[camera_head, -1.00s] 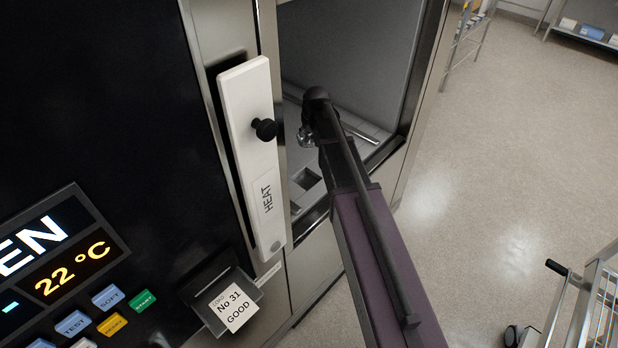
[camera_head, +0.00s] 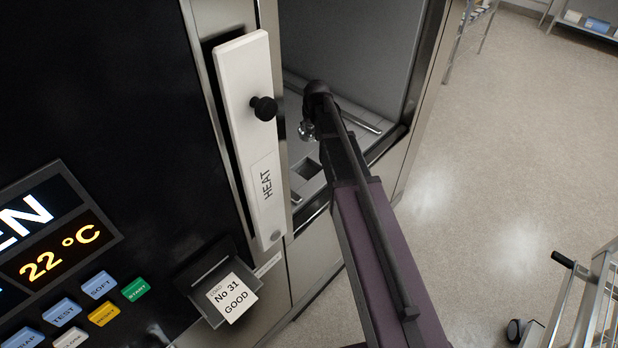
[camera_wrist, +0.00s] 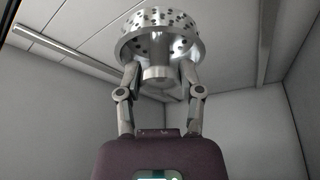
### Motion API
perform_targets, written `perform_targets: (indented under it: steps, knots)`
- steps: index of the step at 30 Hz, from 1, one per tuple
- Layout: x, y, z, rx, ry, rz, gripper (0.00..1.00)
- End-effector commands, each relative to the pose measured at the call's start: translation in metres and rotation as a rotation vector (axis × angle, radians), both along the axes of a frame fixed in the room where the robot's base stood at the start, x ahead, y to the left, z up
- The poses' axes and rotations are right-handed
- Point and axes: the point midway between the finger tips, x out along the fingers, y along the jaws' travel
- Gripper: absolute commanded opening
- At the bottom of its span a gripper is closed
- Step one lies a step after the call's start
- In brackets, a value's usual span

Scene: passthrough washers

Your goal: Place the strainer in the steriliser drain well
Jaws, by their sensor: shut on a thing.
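The strainer (camera_wrist: 160,38) is a shiny metal cup with a perforated, flared rim and a narrower stem. In the wrist view my gripper (camera_wrist: 159,76) is shut on its stem, one finger on each side. In the head view my gripper (camera_head: 306,131) is inside the open steriliser chamber, above its floor. The strainer cannot be made out clearly there, small and partly behind my arm. A square dark opening in the chamber floor, apparently the drain well (camera_head: 310,170), shows just below my gripper in the picture. The strainer is apart from it.
A white HEAT panel (camera_head: 250,140) with a black knob (camera_head: 264,108) stands left of the chamber opening. Metal rails (camera_head: 358,122) lie on the chamber floor. A card holder (camera_head: 222,290) juts out at the front. A trolley (camera_head: 590,300) stands at lower right; the floor between is clear.

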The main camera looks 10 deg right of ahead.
Motion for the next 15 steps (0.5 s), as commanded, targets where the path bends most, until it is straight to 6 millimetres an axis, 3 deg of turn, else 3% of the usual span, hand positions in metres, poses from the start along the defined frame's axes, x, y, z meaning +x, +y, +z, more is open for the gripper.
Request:
perform_targets:
  steps: [1,6,15]
  knots:
    - [0.0,0.001,-0.016,0.0,0.0,-0.004,0.0]
    - [-0.001,0.003,-0.045,-0.003,0.0,-0.025,0.0]
    - [-0.002,0.007,-0.078,-0.003,-0.001,-0.053,0.0]
